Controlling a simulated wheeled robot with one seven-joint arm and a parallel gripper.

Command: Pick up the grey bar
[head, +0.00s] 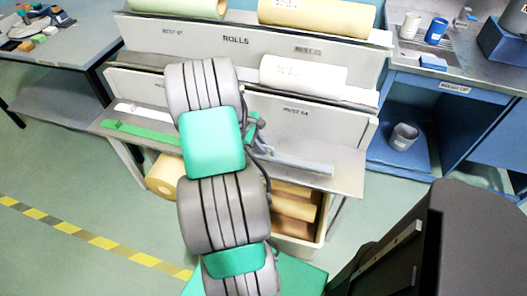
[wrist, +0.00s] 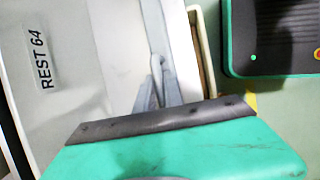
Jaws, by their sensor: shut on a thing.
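The grey bar (head: 305,164) is long and thin, and lies along the front ledge of the rolls rack, to the right of my arm in the head view. In the wrist view the grey bar (wrist: 153,25) runs from the top edge down to my fingers. My gripper (wrist: 157,88) is shut on the bar near one end. In the head view my arm hides most of my gripper (head: 262,150) and the bar's near end. I cannot tell whether the bar touches the ledge or is just above it.
The ledge (head: 345,178) also holds a green bar (head: 145,133) and a white piece (head: 142,112) left of my arm. Paper rolls (head: 303,75) rest on the rack above. A bin of rolls (head: 300,245) stands below. A blue workbench (head: 440,90) is at right.

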